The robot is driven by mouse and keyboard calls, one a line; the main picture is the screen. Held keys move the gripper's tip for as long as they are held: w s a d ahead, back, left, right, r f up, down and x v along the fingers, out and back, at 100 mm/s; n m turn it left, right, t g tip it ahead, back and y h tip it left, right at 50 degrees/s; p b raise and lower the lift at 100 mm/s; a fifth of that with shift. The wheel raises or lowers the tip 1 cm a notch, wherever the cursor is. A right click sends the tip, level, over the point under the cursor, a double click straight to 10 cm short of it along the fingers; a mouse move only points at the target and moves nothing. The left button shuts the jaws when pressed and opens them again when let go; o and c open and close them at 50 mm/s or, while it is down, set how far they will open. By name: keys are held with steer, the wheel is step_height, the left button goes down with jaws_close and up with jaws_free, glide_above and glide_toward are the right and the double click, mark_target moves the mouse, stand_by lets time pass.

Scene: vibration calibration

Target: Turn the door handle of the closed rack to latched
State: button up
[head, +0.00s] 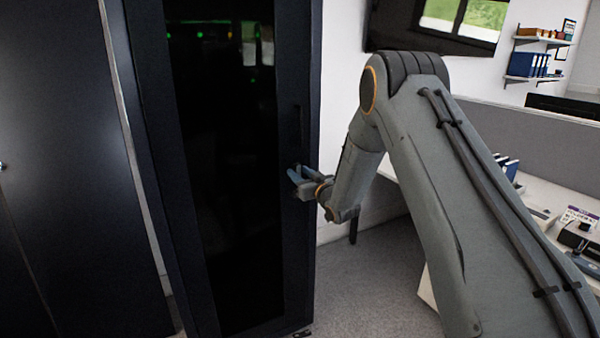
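The closed rack (306,245) is tall and black, with a dark glass door (235,200) that looks shut in its frame. A slim dark upright shape on the right door frame, which looks like the door handle (298,122), is hard to make out against the black. My gripper (295,175), with bluish fingers, is at the right door frame, below that shape. The fingers are small and seen from behind, so whether they are apart, or touch or hold anything, is unclear.
Another dark cabinet (65,190) stands at the left. A white desk (535,200) with a grey partition (530,130), blue folders and small devices is at the right. A wall screen (440,25) and shelves (530,60) are behind. Grey carpet (375,285) is clear between rack and desk.

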steer(key=shift+w, duration=0.1)
jaws_close()
